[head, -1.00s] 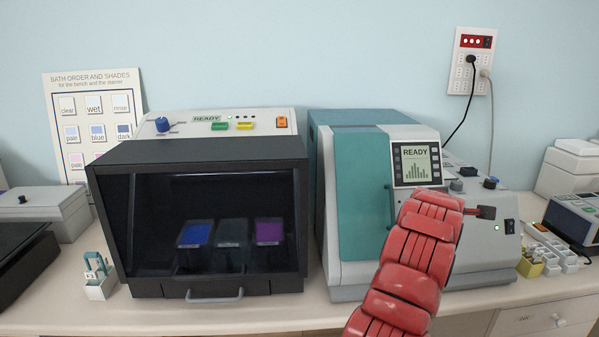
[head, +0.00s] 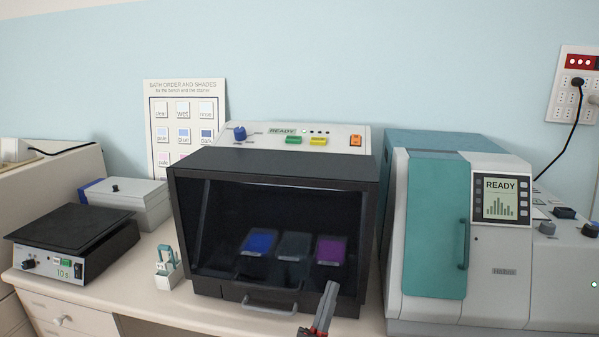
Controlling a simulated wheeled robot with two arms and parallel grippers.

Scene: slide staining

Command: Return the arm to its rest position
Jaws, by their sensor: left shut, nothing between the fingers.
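My left gripper (head: 326,300) rises into the bottom of the head view, right of centre, with grey fingers and a bit of red behind them. Its fingers are shut with nothing held. It shows in front of the lower right part of the dark-fronted stainer (head: 277,169); I cannot tell the gap between them. My right gripper is not in view.
A teal and grey machine (head: 436,230) with a READY screen (head: 499,199) stands right of the stainer. A black-topped hotplate (head: 72,236), a grey box (head: 133,203) and a small white holder (head: 167,275) stand to the left. The bench front (head: 170,312) left of centre is clear.

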